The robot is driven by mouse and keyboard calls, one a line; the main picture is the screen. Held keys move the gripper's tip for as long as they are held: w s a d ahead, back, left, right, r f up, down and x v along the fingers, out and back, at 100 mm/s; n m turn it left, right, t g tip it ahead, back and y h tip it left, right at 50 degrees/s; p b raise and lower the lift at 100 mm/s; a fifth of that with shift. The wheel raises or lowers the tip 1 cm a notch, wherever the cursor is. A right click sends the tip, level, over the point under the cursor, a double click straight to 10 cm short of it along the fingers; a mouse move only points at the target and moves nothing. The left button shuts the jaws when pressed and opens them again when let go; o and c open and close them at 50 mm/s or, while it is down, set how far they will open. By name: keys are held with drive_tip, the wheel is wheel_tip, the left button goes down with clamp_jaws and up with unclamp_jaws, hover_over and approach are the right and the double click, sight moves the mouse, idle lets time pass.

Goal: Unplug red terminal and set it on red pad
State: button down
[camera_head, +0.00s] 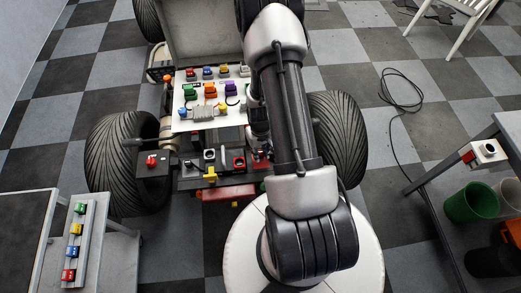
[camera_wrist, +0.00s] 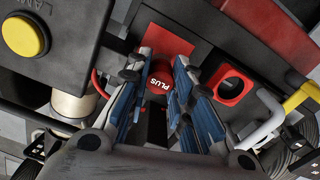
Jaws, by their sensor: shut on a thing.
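The red terminal (camera_wrist: 160,85), a round red cap marked "PLUS", shows in the wrist view between the blue-padded fingers of my gripper (camera_wrist: 170,98). My gripper is shut on it. The fingers hide its sides, and I cannot tell whether it is still seated. A flat red plate (camera_wrist: 162,43) lies just beyond the terminal. To the right is a red square with a dark round opening (camera_wrist: 232,84); a similar red square (camera_head: 239,162) shows in the head view. I cannot tell which red surface is the red pad. In the head view my arm hides the gripper.
A yellow button (camera_wrist: 24,36) on a dark box is at the wrist view's upper left. A white board (camera_head: 205,122) with coloured plugs stands behind the dark panel. Large tyres (camera_head: 125,165) flank it.

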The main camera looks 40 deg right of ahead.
sight(260, 152)
drive_tip(key=shift+f, duration=0.6)
idle(0.3)
drive_tip(key=c, duration=1.3)
unclamp_jaws()
drive_tip(key=shift+c, duration=0.2)
wheel_tip(260, 152, up, 12)
